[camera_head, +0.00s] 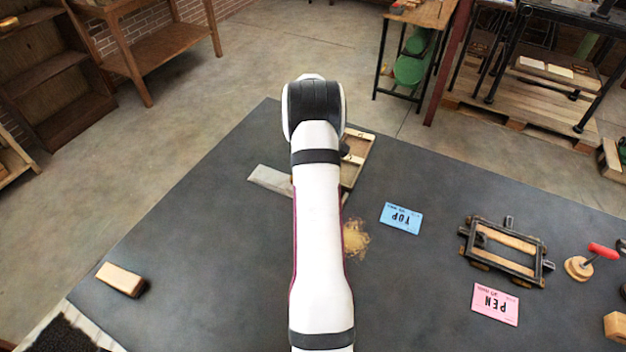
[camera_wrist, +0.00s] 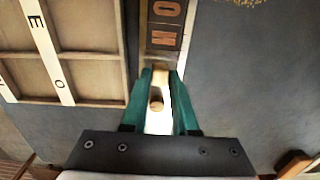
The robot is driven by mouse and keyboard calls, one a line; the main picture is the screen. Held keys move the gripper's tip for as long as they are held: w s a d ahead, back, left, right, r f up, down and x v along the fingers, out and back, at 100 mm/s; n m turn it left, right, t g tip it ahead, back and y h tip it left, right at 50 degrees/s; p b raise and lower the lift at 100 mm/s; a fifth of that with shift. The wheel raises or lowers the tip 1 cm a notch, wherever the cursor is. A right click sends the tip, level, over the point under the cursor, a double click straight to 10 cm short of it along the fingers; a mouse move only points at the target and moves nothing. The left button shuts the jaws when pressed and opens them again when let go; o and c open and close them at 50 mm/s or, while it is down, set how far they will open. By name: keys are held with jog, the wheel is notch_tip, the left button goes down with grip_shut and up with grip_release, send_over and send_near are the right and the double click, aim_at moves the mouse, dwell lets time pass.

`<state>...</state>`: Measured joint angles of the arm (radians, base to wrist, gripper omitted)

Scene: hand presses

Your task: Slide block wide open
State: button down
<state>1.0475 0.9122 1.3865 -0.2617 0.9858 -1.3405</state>
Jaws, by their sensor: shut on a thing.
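My gripper (camera_wrist: 162,76) has two green fingers. They are closed around a small pale wooden piece (camera_wrist: 161,73) with a round knob (camera_wrist: 156,103) between them. This piece sits at the near end of a narrow channel holding brown letter blocks (camera_wrist: 164,40) marked O and N. A shallow wooden tray (camera_wrist: 85,73) lies to the left of the channel in the wrist view. In the head view my arm hides the gripper and most of this area. Part of the wooden tray (camera_head: 357,150) shows right of the arm.
A grey flat strip (camera_head: 268,180) lies left of my arm. A wooden block (camera_head: 121,280) is at the table's left. To the right are a blue TOP card (camera_head: 401,218), a pink PEN card (camera_head: 495,304), a dark frame (camera_head: 505,250) and a red-handled tool (camera_head: 590,260).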

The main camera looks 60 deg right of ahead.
jog(key=w, duration=0.9)
jog(key=shift+w+a, duration=0.1)
jog(key=shift+w, duration=0.1)
jog(key=c, duration=0.7)
grip_release()
jog(key=shift+r, duration=0.1)
notch_tip(320, 180, up, 16)
jog(key=shift+f, duration=0.15)
